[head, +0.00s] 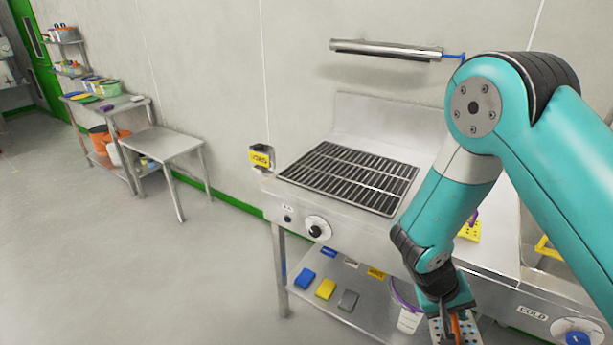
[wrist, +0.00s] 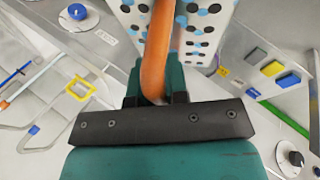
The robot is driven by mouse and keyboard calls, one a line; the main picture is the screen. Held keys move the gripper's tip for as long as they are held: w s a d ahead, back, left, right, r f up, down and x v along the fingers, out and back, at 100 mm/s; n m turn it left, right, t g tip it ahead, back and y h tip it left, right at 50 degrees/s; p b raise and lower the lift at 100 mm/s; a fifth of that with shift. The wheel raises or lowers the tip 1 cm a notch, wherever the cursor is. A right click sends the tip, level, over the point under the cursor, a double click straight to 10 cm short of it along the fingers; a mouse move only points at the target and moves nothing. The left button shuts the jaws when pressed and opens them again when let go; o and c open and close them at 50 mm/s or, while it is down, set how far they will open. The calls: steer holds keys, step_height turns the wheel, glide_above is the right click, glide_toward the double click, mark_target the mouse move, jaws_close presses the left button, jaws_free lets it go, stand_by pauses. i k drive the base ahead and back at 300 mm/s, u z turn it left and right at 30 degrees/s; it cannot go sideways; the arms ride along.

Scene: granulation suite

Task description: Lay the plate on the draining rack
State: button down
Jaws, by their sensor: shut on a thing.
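My gripper (head: 450,308) is low at the right of the head view. In the wrist view my gripper (wrist: 157,82) is shut on an orange handle that rises between its fingers. The handle belongs to a pale plate with many dark and blue round spots, perhaps holes; the plate (wrist: 198,22) lies beyond the fingers. Its lower part is cut off by the head view's bottom edge, where the plate (head: 468,328) hangs in front of the bench. The draining rack (head: 338,172), a dark slatted grid in the steel bench top, looks empty and lies up and left of my gripper.
A control knob (head: 318,229) sits on the bench front. The lower shelf holds blue, yellow and grey blocks (head: 326,289) and a bucket (head: 408,318). A steel rail (head: 385,49) is above the rack. A small table (head: 160,145) stands left; the floor between is clear.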

mark_target(347, 174)
steer(key=u, duration=1.85)
steer(key=i, duration=2.45)
steer(key=z, duration=2.95)
